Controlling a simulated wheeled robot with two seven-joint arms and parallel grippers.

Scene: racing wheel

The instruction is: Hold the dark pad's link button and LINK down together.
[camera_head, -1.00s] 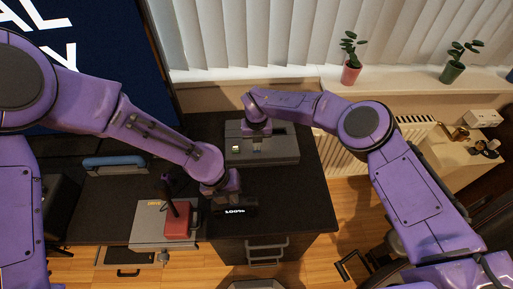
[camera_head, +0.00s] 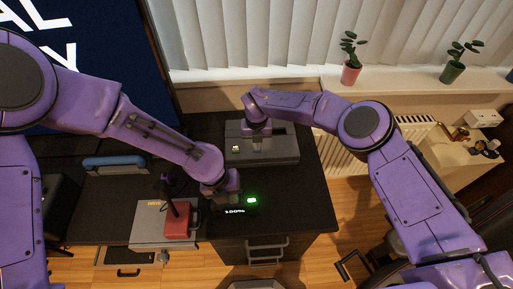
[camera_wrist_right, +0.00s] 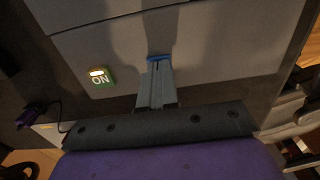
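The dark pad (camera_head: 246,210) lies near the front edge of the dark desk, with a white "100%" readout and a lit green patch. My left gripper (camera_head: 222,199) points down at the pad's left part. Its fingertips and the link button under them are hidden. The grey box (camera_head: 275,150) stands at the back of the desk. My right gripper (camera_head: 257,143) points down onto it. In the right wrist view the right gripper's fingers (camera_wrist_right: 158,65) are together, with tips at a blue strip (camera_wrist_right: 159,57) on the grey surface, possibly LINK; no lettering is visible there.
A small green-and-white "ON" tile (camera_wrist_right: 99,77) sits on the grey box. A red block (camera_head: 178,224) and a grey case (camera_head: 147,225) are left of the pad. A blue-handled item (camera_head: 113,162) lies further left. Potted plants (camera_head: 351,72) stand on the sill.

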